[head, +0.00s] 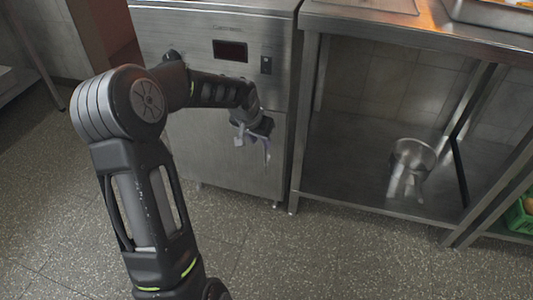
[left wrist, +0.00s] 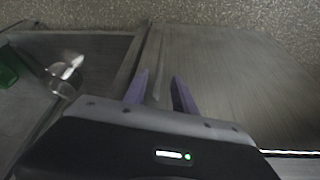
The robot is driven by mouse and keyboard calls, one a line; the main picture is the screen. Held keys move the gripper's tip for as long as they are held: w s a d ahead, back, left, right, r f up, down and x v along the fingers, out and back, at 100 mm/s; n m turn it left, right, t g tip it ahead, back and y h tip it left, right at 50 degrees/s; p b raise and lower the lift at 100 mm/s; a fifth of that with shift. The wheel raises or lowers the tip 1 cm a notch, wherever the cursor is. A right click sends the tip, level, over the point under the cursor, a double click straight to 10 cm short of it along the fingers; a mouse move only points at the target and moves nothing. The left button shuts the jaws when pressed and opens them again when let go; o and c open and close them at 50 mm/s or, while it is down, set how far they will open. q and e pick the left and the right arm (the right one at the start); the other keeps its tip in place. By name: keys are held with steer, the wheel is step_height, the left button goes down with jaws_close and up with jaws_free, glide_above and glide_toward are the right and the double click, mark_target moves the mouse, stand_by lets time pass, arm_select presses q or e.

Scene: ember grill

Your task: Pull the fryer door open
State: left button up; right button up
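The fryer (head: 285,30) is a steel cabinet with a dark display and a switch. Its plain metal door (head: 225,170) appears shut. My left gripper (head: 252,146) is at the door's upper right part, with its pale purple fingers pointing down. In the left wrist view, the left gripper (left wrist: 160,85) has its two fingers apart with nothing clearly held. The door (left wrist: 225,65) lies behind and right of the fingers there, its edge strip running between them. I cannot tell whether the fingers touch it. No handle is clearly visible. My right gripper is in neither view.
A steel table (head: 440,30) with an open lower shelf stands right of the fryer. A metal container (head: 412,156) sits on that shelf. A green crate (head: 520,218) is at the far right. The speckled floor (head: 330,255) in front is clear.

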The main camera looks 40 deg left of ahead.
arm_select(q)
steer(key=shift+f, duration=0.1)
steer(key=shift+w+f+b, duration=0.2)
steer(key=shift+f+b, duration=0.1)
steer(key=shift+f, duration=0.3)
steer(key=b+x, duration=0.2)
steer(key=x, duration=0.4)
steer(key=shift+w+f, duration=0.15)
steer(key=shift+f, duration=0.1)
steer(key=shift+c, duration=0.3)
jaws_close()
stand_by(0.5)
